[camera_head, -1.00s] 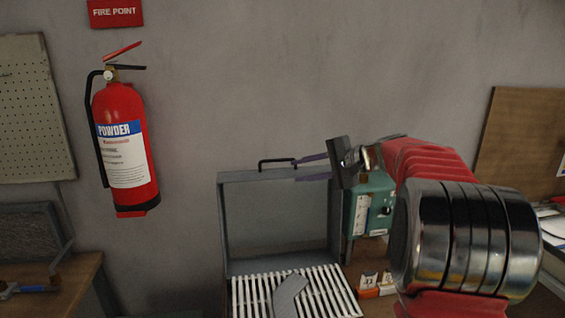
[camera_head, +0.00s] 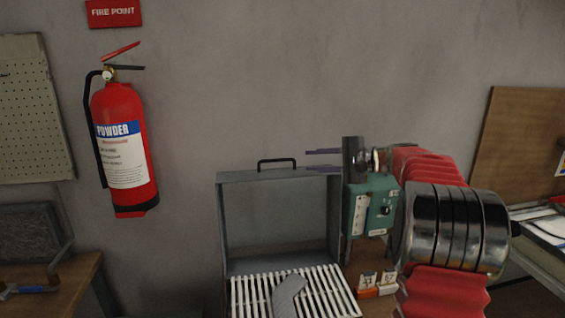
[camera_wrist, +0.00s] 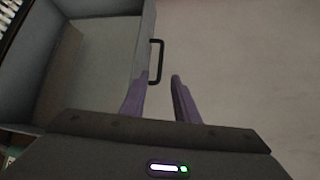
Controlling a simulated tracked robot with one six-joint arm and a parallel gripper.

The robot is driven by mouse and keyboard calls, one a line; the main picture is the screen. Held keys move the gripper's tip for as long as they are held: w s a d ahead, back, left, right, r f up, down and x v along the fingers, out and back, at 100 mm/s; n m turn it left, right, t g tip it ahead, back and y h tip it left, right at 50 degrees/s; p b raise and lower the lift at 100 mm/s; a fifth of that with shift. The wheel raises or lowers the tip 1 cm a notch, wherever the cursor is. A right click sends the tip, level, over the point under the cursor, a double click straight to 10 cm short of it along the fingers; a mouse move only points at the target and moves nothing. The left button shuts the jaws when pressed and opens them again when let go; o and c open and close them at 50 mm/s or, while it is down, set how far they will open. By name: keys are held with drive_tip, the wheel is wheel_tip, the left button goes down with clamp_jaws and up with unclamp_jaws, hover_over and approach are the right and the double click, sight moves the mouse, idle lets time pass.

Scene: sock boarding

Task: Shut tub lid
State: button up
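The grey tub lid (camera_head: 330,215) stands open and upright at the back of the tub, with a black handle (camera_head: 276,162) on its top edge. My gripper (camera_head: 308,160) is to the right of the handle, its two purple fingers apart and pointing left towards it. In the wrist view the handle (camera_wrist: 157,62) lies just past the open fingertips (camera_wrist: 159,77), roughly in line with the gap; nothing is between the fingers. The tub's white slatted rack (camera_head: 325,290) shows below the lid, with a grey sock-like shape (camera_head: 289,296) on it.
A green control box (camera_head: 372,208) stands right of the lid, close below my gripper. Small orange-and-white blocks (camera_head: 376,284) sit on the wooden bench. A fire extinguisher (camera_head: 125,150) hangs on the wall at left. The wall above the lid is clear.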

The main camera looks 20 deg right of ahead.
sight(278, 161)
drive_tip(key=x, duration=1.2)
drive_tip(key=shift+a, duration=0.15)
drive_tip(key=shift+c, duration=0.5)
clamp_jaws()
drive_tip(key=shift+f, duration=0.1)
